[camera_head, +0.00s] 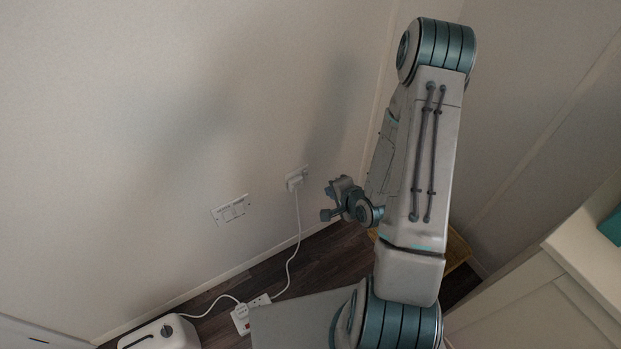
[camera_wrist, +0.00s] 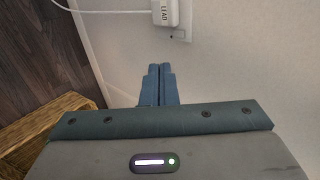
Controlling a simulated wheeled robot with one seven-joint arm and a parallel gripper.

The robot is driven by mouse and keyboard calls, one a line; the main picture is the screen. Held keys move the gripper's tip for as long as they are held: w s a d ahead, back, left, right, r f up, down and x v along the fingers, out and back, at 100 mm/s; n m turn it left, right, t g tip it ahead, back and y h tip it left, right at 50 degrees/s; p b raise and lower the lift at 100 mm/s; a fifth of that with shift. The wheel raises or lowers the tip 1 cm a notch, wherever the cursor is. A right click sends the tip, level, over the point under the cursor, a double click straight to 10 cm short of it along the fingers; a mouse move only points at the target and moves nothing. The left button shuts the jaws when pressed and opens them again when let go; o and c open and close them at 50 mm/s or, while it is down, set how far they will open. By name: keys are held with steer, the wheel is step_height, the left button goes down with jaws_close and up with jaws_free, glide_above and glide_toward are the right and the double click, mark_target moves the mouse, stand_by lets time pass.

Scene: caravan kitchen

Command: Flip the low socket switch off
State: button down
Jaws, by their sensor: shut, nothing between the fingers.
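A white wall socket (camera_head: 297,177) with a white plug (camera_head: 294,184) and cable is low on the wall in the head view. In the wrist view the socket plate (camera_wrist: 184,26) is at the top, with the plug (camera_wrist: 165,11) marked "LEAD". A small dark spot on the plate below the plug may be the switch; its position is too small to tell. My gripper (camera_wrist: 159,68) is shut and empty, its blue fingertips just below the plate in the picture, apart from it. In the head view my gripper (camera_head: 329,201) is right of the socket.
A second, wider white socket plate (camera_head: 232,210) is on the wall to the left. The cable runs down to a power strip (camera_head: 250,313) on the dark floor. A white appliance (camera_head: 160,335) is at bottom left. A white cabinet (camera_head: 550,300) stands at right. A wooden item (camera_wrist: 45,125) is near my wrist.

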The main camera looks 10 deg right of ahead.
steer(key=b, duration=1.4)
glide_toward(305, 174)
steer(key=w+f, duration=0.3)
steer(key=f, duration=0.1)
steer(key=shift+w+a, duration=0.65)
steer(key=shift+r, duration=0.1)
